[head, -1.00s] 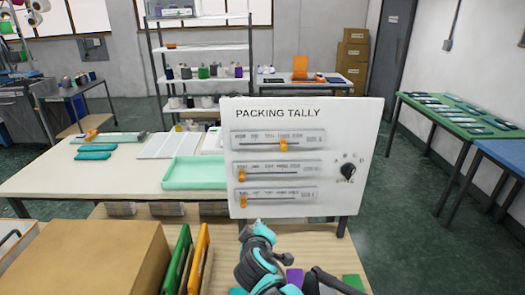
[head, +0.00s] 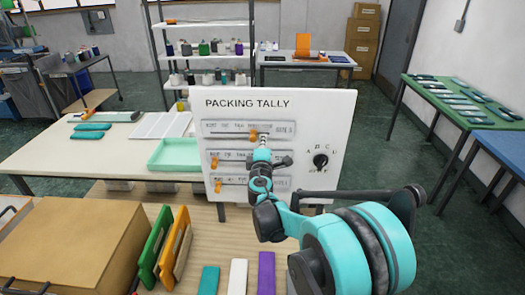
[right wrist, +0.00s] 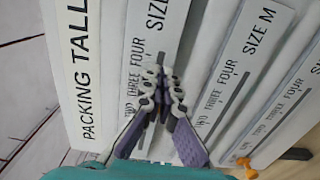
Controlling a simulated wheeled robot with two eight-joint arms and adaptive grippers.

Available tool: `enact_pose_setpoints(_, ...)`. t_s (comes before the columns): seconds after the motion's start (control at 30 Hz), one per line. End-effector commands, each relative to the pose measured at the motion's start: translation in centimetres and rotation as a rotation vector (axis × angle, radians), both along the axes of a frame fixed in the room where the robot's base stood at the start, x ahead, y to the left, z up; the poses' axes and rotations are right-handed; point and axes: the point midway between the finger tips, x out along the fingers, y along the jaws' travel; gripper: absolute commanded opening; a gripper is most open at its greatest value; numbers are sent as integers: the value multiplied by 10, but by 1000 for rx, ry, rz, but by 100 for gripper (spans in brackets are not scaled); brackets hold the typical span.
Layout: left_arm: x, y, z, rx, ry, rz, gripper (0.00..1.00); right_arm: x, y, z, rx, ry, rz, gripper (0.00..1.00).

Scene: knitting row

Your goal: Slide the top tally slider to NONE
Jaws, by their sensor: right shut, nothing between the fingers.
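The white PACKING TALLY board (head: 332,120) stands upright with three horizontal slider rows. The top slider's orange knob (head: 253,134) sits right of the middle of its slot, toward the FOUR end. The middle knob (head: 214,161) and bottom knob (head: 217,186) sit at the left. My right gripper (head: 264,144) is shut and empty, with its tips close to the right of the top knob; contact cannot be told. In the right wrist view its fingers (right wrist: 164,88) are together over the board, and the top knob is not visible.
A rotary dial (head: 321,161) is on the board's right side. A cardboard box (head: 75,245), a green panel (head: 156,245) and an orange panel (head: 174,245) stand at front left. A mint tray (head: 172,154) lies on the table left of the board.

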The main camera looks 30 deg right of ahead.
Motion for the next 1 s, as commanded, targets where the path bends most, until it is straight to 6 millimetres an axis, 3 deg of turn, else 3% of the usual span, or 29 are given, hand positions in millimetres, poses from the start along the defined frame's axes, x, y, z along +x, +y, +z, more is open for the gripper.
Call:
enact_pose_setpoints(0.47,0,0,-1,0,0,0,0,9,-5,0,1,-1,0,0)
enact_pose_setpoints(1.0,0,0,-2,0,0,0,0,21,15,0,1,-1,3,0)
